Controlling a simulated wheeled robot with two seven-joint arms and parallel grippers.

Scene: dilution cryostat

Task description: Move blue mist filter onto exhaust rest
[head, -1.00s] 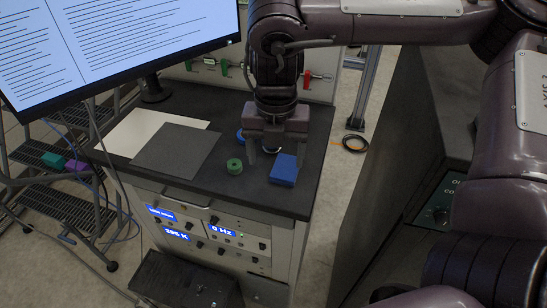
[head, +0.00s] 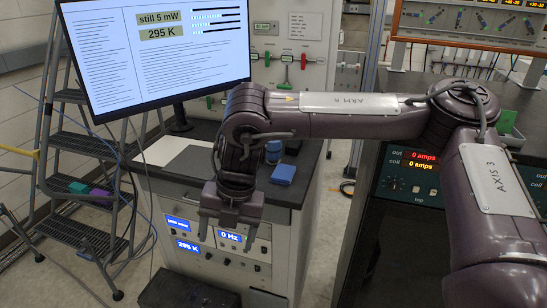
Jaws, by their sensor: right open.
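A flat blue square block (head: 283,174) lies nearer the bench's front edge. I cannot tell which thing is the exhaust rest. My right gripper (head: 227,233) is open and empty, pointing down. My left gripper is not in view.
A monitor (head: 165,45) stands at the bench's back left. A white sheet (head: 165,150) and a dark mat (head: 190,163) lie on the bench left of my arm. Black steps (head: 80,145) stand at left. A console with red readouts (head: 420,175) stands at right.

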